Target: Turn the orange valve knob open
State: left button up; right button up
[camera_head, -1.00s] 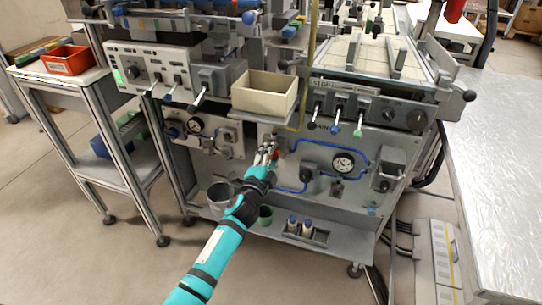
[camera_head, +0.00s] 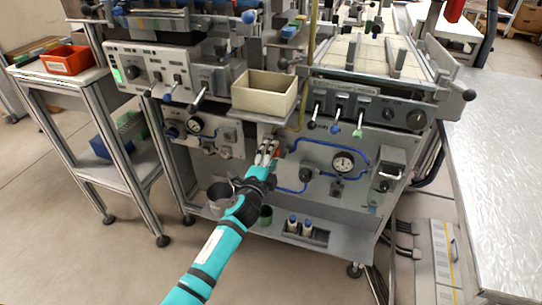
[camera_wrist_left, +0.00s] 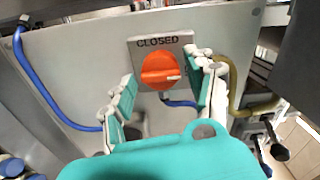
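The orange valve knob (camera_wrist_left: 160,71) shows in the left wrist view on a square plate (camera_wrist_left: 140,50) lettered CLOSED along its top. A light mark on the knob's face points to the right. My left gripper (camera_wrist_left: 168,88) is open, with one finger on each side of the knob in that view; I cannot tell whether either touches it. In the head view my left gripper (camera_head: 268,148) reaches the machine's front panel below the cream bin and largely hides the knob (camera_head: 276,147). My right gripper is not in view.
Blue tubing (camera_wrist_left: 45,90) and a yellow-green hose (camera_wrist_left: 238,92) run beside the knob plate. The cream bin (camera_head: 265,93) sits just above my left gripper. A grey table (camera_head: 500,170) stands at the right.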

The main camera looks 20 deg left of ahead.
pick_arm(q)
jog(key=shift+o, duration=0.4)
jog(key=shift+s, duration=0.1)
jog(key=s, duration=1.1)
jog(key=shift+s+a, duration=0.25)
jog(key=shift+s, duration=0.15)
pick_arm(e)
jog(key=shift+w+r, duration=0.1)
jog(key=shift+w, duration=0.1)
